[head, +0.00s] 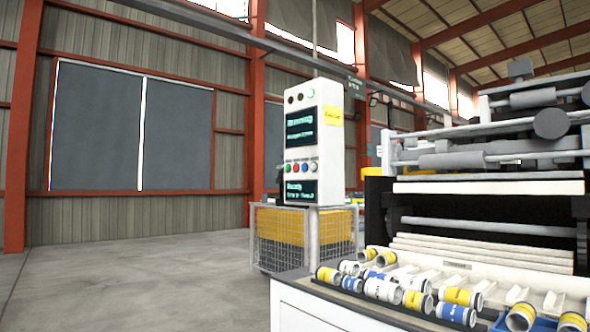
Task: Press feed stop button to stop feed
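A white control panel (315,141) stands upright in the middle of the head view. It has an upper screen (300,125) and a lower screen (301,191), both with blurred text. Between them is a row of small coloured buttons (301,167), including green, red and blue ones. Their labels are too small to read, so I cannot tell which is the feed stop button. A yellow tag sits at the panel's upper right. Neither of my grippers is in view.
A large machine with rollers (485,225) fills the right side. In front of it, a white bench (335,312) holds several yellow, blue and white cylinders (383,288). A mesh cage (267,240) with yellow contents stands by the panel. The floor (140,275) at the left is clear.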

